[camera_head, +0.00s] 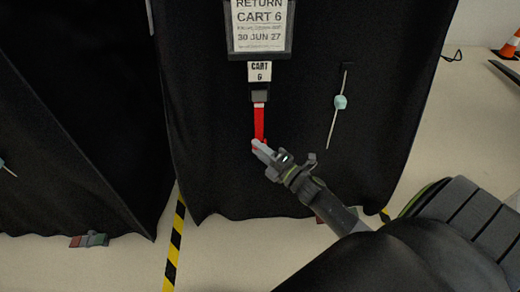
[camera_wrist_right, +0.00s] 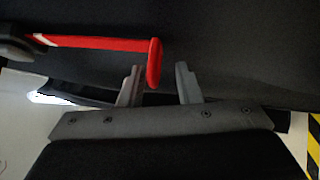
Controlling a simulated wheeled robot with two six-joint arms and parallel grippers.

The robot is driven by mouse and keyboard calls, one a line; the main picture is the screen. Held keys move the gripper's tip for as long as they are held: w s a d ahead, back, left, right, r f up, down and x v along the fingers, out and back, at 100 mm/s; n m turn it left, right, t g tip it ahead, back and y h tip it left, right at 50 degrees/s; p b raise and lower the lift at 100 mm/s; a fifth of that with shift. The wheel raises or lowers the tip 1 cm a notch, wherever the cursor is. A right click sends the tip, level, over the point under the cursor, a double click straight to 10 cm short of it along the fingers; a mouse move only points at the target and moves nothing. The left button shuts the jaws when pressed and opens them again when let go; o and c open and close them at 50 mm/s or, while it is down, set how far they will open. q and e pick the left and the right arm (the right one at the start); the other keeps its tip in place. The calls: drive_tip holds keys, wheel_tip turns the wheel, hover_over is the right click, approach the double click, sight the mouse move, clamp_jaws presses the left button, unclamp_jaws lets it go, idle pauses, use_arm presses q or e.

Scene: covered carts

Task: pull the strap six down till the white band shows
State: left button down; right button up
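The red strap (camera_head: 260,122) hangs from a dark buckle (camera_head: 259,92) under the "CART 6" label (camera_head: 260,71) on the black cover. A short white band (camera_head: 259,104) shows on the strap just below the buckle. In the right wrist view the red strap (camera_wrist_right: 100,43) runs in from the dark buckle (camera_wrist_right: 14,45) at the left, with the pale band (camera_wrist_right: 40,40) beside it. My right gripper (camera_head: 259,147) is at the strap's lower end. In the wrist view its fingers (camera_wrist_right: 160,84) stand apart, with the strap's thick red end between or just beyond them. My left gripper is out of view.
A "RETURN CART 6" sign (camera_head: 260,26) hangs above the label. A thin rod with a pale green piece (camera_head: 340,102) hangs to the right on the cover. Another covered cart (camera_head: 75,120) stands at left. Yellow-black floor tape (camera_head: 175,245) runs between the carts.

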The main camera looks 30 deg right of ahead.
drive_tip(key=shift+r, duration=0.1)
